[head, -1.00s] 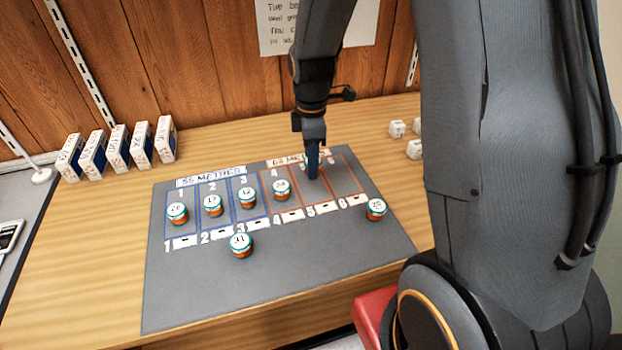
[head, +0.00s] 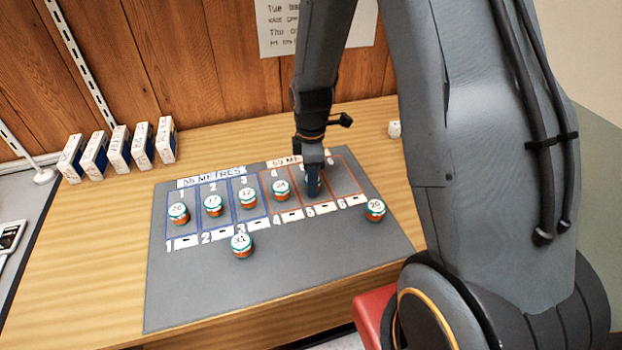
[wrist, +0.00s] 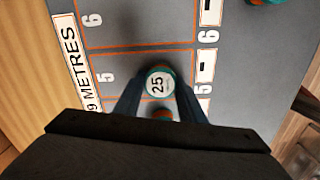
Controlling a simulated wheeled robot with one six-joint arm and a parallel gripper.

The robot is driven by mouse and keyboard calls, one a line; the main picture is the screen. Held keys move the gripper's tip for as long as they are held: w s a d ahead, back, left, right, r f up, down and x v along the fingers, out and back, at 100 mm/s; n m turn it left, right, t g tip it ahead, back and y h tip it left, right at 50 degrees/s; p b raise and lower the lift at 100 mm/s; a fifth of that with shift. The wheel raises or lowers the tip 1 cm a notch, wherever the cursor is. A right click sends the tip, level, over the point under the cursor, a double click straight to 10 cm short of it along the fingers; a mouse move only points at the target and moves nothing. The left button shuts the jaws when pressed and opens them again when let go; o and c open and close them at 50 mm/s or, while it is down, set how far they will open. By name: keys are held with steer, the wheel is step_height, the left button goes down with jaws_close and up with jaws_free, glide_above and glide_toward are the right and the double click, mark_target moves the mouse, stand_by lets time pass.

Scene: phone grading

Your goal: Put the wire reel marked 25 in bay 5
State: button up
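The wire reel marked 25 (wrist: 160,82) has a white top and a teal rim and sits between the fingers of my gripper (wrist: 158,96) in the wrist view. The fingers touch it on both sides. In the wrist view it appears within the orange lines of bay 5 (wrist: 125,70). In the head view my gripper (head: 313,190) points down over bay 5 (head: 322,202), and the fingers mostly hide the reel. I cannot tell whether its base touches the mat.
A reel (head: 281,190) stands in bay 4, just left of my gripper. Three reels stand in bays 1 to 3. Several boxes (head: 118,150) line the back left. Bay 6 looks empty.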

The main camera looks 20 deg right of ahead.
steer(key=o, duration=0.4)
steer(key=shift+c, duration=0.2)
steer(key=shift+r, duration=0.1)
step_height(320, 180, up, 12)
steer(key=b, duration=0.2)
steer(key=s+f+m, duration=0.1)
steer(key=s+m, duration=1.4)
steer(key=shift+d+m+t, duration=0.25)
steer(key=shift+m+t, duration=0.05)
steer(key=shift+m, duration=0.1)
